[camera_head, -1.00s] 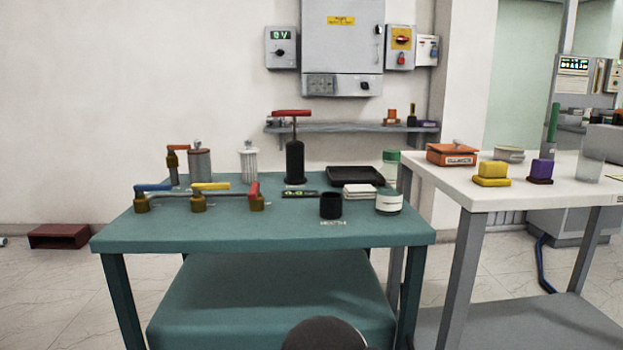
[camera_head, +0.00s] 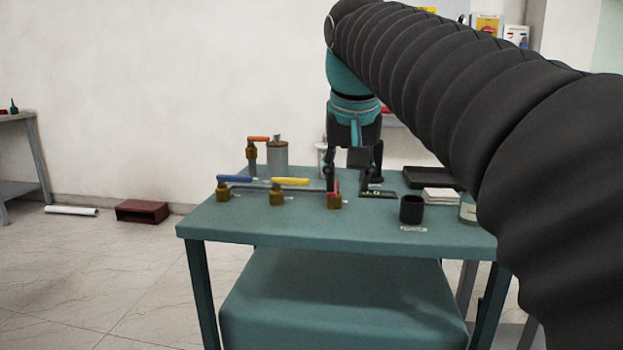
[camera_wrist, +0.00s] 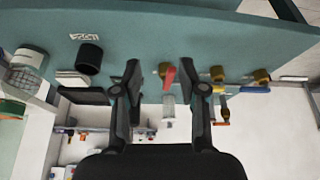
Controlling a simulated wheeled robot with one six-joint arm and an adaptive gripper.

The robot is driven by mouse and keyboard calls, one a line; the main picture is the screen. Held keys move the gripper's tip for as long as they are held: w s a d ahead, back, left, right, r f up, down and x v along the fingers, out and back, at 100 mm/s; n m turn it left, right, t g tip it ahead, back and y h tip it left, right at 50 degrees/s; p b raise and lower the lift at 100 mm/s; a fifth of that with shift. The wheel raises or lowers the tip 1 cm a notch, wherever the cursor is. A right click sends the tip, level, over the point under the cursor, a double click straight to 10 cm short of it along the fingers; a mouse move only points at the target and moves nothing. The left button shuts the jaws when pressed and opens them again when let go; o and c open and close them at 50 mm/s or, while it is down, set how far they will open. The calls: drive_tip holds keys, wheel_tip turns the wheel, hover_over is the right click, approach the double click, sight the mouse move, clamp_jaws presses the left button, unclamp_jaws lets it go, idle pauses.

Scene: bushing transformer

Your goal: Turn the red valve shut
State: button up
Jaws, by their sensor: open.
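The red valve has a red lever (camera_head: 335,187) on a brass body (camera_head: 334,202), at the right end of a pipe on the teal table (camera_head: 290,224). In the wrist view, which looks upside down, the red lever (camera_wrist: 169,77) shows between the two fingers. My gripper (camera_head: 347,186) is open and points down at the red valve; one finger partly covers the lever in the head view. In the wrist view my gripper (camera_wrist: 166,82) has its fingers on either side of the lever. I cannot tell whether they touch it.
On the same pipe are a yellow-handled valve (camera_head: 288,182) and a blue-handled valve (camera_head: 238,180). Behind stand an orange-handled valve (camera_head: 257,139) and a grey cylinder (camera_head: 277,158). A black cup (camera_head: 411,208) and a black tray (camera_head: 432,178) are to the right.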

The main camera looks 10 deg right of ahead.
drive_tip(key=w+a+r+m, duration=0.1)
drive_tip(key=w+r+m, duration=0.1)
drive_tip(key=w+r, duration=0.5)
drive_tip(key=x, duration=0.8)
drive_tip(key=s+x, duration=0.1)
drive_tip(key=x, duration=0.3)
drive_tip(key=shift+w+d+f+p, duration=0.2)
drive_tip(key=shift+f+p, duration=0.1)
drive_tip(key=shift+f, duration=0.2)
drive_tip(key=shift+g, duration=0.3)
clamp_jaws()
